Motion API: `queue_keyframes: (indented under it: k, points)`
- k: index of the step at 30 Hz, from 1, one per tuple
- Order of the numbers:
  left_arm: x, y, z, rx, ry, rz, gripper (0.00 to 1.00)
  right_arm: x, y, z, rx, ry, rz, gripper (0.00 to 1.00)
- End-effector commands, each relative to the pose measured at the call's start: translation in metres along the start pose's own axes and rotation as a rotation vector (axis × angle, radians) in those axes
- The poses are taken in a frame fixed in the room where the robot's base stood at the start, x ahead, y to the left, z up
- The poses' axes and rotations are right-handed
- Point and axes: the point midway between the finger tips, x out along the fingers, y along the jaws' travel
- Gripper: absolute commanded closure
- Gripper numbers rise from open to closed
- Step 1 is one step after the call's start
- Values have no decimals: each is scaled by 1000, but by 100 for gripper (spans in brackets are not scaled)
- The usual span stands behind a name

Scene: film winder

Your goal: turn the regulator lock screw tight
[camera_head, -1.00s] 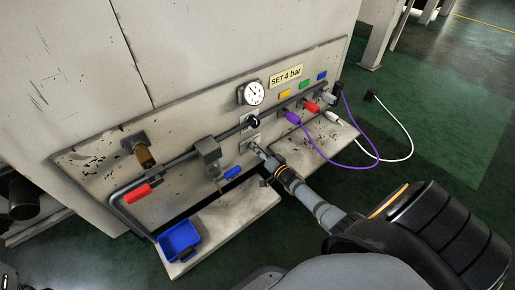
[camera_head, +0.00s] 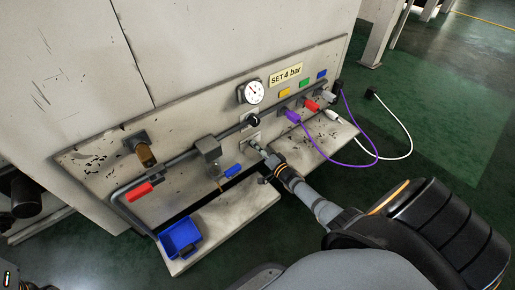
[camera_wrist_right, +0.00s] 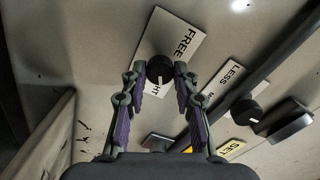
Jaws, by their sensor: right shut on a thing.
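The lock screw is a small black round knob (camera_wrist_right: 160,70) in the middle of a white plate (camera_wrist_right: 186,36) lettered FREE at one end; the other end's word is partly hidden. In the right wrist view my right gripper (camera_wrist_right: 160,78) has its two fingertips on opposite sides of the knob, shut on it. In the head view my right gripper (camera_head: 263,152) reaches the panel just below the black regulator knob (camera_head: 253,121), and it hides the lock screw. The regulator knob also shows in the wrist view (camera_wrist_right: 246,112) by a LESS plate. My left gripper is not in view.
A round gauge (camera_head: 252,92) and a SET 4 bar sign (camera_head: 286,75) are above. A blue lever (camera_head: 233,171) is close left of the gripper. Purple (camera_head: 293,116) and white hose ends are at right. A ledge (camera_head: 235,215) with a blue tray (camera_head: 180,238) is below.

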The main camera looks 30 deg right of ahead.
Motion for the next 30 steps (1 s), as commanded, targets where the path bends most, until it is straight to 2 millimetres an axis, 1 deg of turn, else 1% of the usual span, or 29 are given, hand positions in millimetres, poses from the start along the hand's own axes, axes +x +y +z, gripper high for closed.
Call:
queue_keyframes:
  k: [1, 5, 6, 13, 16, 20, 24, 27, 30]
  points:
    - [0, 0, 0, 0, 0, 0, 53, 0, 1, 1, 2, 0, 1, 67]
    - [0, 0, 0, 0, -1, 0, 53, 0, 0, 1, 1, 0, 1, 49]
    - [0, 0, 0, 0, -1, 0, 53, 0, 0, 0, 1, 0, 1, 48]
    - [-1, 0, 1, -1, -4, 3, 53, 0, 0, 0, 0, 0, 0, 48]
    - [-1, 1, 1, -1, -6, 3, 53, -6, 1, 0, -1, 0, 1, 48]
    - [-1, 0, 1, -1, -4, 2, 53, -28, 1, 1, -2, -3, 2, 48]
    - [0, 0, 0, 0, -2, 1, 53, -64, 2, 1, -1, -4, 3, 48]
    - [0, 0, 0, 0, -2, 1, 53, -87, 2, 1, -1, -4, 4, 48]
    - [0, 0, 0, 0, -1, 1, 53, -105, 1, 1, 0, -3, 3, 48]
